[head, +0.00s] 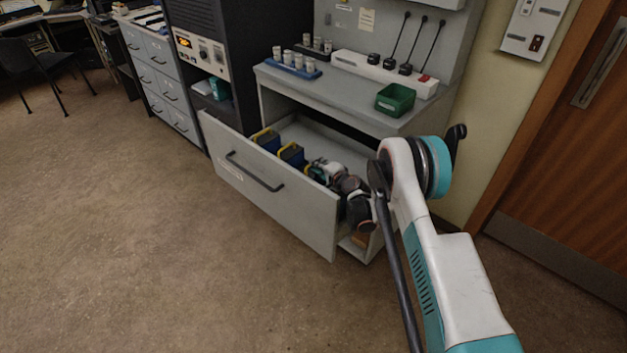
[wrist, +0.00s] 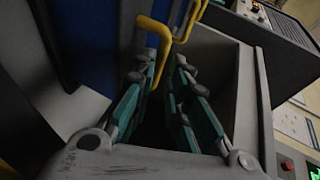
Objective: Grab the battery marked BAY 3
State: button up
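Two blue batteries with yellow handles stand in the open drawer, a left one (head: 266,139) and a right one (head: 292,154). No BAY mark is readable on either. My gripper (head: 314,169) is low in the drawer, just right of the right battery. In the wrist view a blue battery (wrist: 97,40) with a yellow handle (wrist: 158,32) is beyond my fingertips (wrist: 168,72). The fingers are apart with a dark narrow gap between them. The handle runs close to the left fingertip and is partly hidden by it; I cannot tell whether they touch.
The grey drawer (head: 235,180) is pulled out below a worktop (head: 345,97). On the worktop are a green bin (head: 395,99), a blue rack (head: 293,66) and a white strip with black plugs (head: 375,72). A wooden door (head: 575,150) is at the right. Floor at left is clear.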

jog(key=b+x, duration=0.2)
jog(key=x, duration=0.2)
jog(key=shift+w+f, duration=0.1)
jog(key=shift+f, duration=0.15)
jog(key=shift+w+r, duration=0.1)
grip_shut()
jog(key=shift+r, duration=0.1)
